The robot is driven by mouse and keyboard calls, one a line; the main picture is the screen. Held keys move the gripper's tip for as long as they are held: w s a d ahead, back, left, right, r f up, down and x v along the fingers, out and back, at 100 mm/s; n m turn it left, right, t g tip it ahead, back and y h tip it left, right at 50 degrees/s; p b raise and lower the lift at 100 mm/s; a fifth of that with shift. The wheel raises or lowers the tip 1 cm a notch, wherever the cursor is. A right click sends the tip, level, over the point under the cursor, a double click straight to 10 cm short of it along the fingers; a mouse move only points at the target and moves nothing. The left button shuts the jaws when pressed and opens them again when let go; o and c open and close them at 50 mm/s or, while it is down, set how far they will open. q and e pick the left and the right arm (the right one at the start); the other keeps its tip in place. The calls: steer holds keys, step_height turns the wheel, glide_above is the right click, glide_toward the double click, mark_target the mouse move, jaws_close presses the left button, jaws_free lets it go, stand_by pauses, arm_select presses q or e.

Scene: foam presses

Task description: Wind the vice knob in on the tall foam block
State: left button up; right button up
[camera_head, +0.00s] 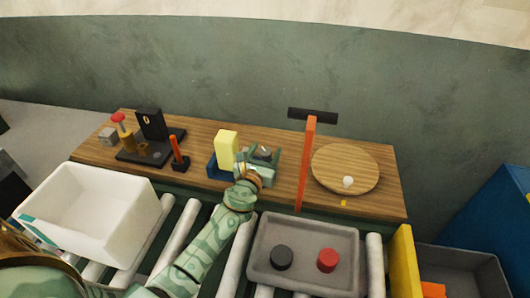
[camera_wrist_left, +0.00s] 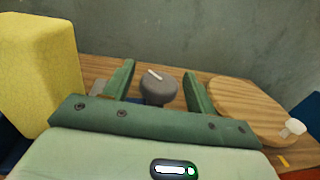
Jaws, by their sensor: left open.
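The tall yellow foam block (camera_head: 227,147) stands upright in the blue vice (camera_head: 213,169) on the wooden bench. It also fills the left of the left wrist view (camera_wrist_left: 40,70). The grey vice knob (camera_head: 264,152), with a white mark on top, is right of the block; it shows large in the left wrist view (camera_wrist_left: 158,90). My left gripper (camera_head: 266,158) is open, its two fingers on either side of the knob. In the wrist view, gaps show between the knob and both fingers. My gripper hides part of the vice. My right gripper is not seen.
An orange upright bar (camera_head: 306,165) stands right of the gripper, then a round wooden board (camera_head: 346,170) with a white knob. A black press (camera_head: 150,125) and red-handled tools are left. A white bin (camera_head: 88,210) and grey tray (camera_head: 302,233) sit on the rollers in front.

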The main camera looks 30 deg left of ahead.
arm_select(q)
steer(key=c, duration=0.9)
steer(key=m+h, duration=0.1)
steer(key=h, duration=0.1)
steer(key=shift+a+m+h+b, duration=0.1)
steer(key=shift+m+h+b, duration=0.2)
steer(key=shift+b, duration=0.1)
steer(key=m+h+b, duration=0.1)
steer(key=h, duration=0.1)
steer(key=m+h+b, duration=0.1)
steer(key=h+b, duration=0.1)
steer(key=shift+f+m, duration=0.2)
steer(key=shift+m, duration=0.1)
steer(key=shift+r, duration=0.1)
steer(key=shift+r+h, duration=0.15)
steer(key=shift+h, duration=0.15)
steer(key=o, duration=0.9)
